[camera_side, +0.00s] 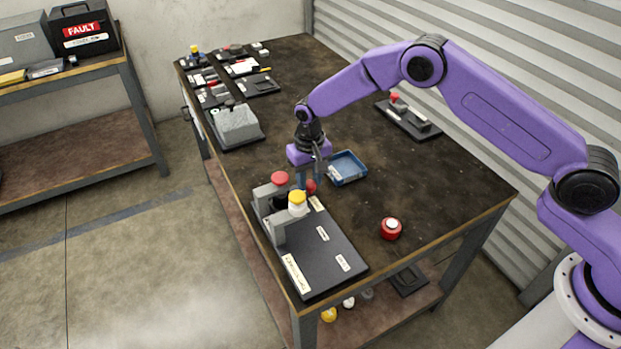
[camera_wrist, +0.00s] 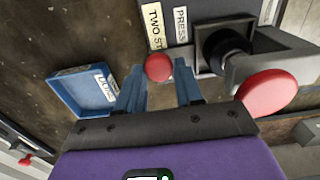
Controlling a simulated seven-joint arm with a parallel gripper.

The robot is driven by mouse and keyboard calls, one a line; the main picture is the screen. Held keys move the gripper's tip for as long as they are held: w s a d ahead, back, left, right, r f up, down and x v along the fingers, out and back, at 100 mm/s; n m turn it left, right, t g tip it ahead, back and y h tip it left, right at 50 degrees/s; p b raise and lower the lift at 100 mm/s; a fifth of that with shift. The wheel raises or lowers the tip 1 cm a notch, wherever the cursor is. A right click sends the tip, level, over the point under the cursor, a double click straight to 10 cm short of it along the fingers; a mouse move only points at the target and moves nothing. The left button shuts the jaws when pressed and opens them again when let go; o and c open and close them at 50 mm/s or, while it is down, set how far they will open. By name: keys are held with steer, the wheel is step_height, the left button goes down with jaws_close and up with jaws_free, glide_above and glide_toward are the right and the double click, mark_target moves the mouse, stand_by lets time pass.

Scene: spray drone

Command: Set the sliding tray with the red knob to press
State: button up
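The red knob (camera_wrist: 158,67) shows in the wrist view between the tips of my two blue fingers. In the side view the red knob (camera_side: 311,186) sits at the back right edge of a dark station base (camera_side: 318,262). My gripper (camera_wrist: 160,82) is open, pointing down, with one finger on each side of the knob and visible gaps. A white PRESS label (camera_wrist: 181,25) is beside the knob's line in the wrist view. A dark square part with a round black piece (camera_wrist: 225,47) lies to the right. The tray under the knob is mostly hidden.
A blue bin (camera_side: 348,167) stands behind right. The table middle is clear.

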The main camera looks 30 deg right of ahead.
steer(key=o, duration=0.3)
steer(key=shift+w, duration=0.2)
steer(key=shift+s, duration=0.1)
step_height(320, 180, up, 18)
steer(key=shift+f, duration=0.25)
stand_by(0.4)
